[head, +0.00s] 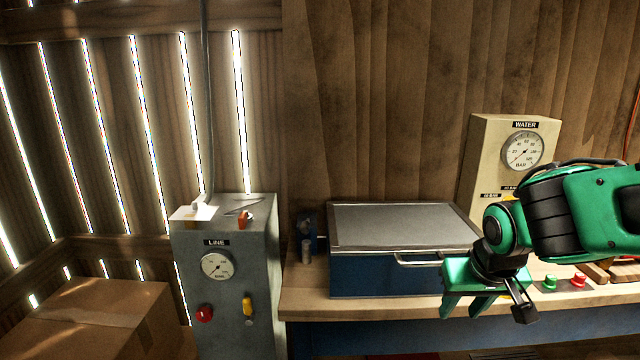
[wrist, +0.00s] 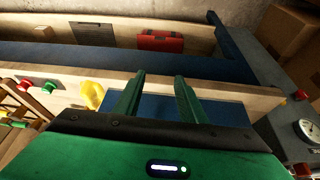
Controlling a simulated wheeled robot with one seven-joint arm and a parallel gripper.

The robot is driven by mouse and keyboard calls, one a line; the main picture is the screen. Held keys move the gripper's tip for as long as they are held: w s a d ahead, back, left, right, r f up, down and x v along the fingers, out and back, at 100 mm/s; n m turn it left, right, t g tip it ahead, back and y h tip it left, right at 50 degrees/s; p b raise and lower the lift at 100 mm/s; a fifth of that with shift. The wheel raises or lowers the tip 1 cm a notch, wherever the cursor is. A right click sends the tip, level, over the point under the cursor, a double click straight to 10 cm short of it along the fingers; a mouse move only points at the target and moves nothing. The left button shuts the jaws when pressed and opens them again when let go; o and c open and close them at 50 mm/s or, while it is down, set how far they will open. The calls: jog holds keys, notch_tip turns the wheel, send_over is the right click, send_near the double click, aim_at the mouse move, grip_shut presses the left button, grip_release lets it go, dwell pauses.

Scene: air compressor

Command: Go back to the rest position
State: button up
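My gripper (head: 465,303) is green and points down in front of the workbench (head: 410,309) in the head view, near the right front corner of a blue case with a grey lid (head: 400,225). In the wrist view its two green fingers (wrist: 158,88) stand apart with nothing between them, so it is open and empty. My arm reaches in from the right of the head view, bent at the wrist, and hides part of the bench and of the cream WATER gauge box (head: 487,150).
A grey LINE box (head: 237,300) with a gauge, red knob and yellow handle stands left of the bench. A cardboard box (head: 90,315) is at lower left. Green (head: 549,283) and red (head: 578,280) buttons lie right of my gripper. A red case (wrist: 160,41) shows in the wrist view.

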jog(key=s+d+m+g, duration=0.2)
jog(key=s+d+m, duration=0.1)
jog(key=s+d, duration=0.4)
jog(key=s+d+m+g, duration=0.2)
jog(key=s+d, duration=0.4)
jog(key=s, duration=0.7)
jog(key=shift+d+m+g+y, duration=0.3)
jog(key=shift+d+m+y, duration=0.05)
jog(key=shift+m+y, duration=0.05)
jog(key=shift+w+r, duration=0.1)
jog(key=shift+w+f, duration=0.25)
jog(key=shift+w, duration=0.35)
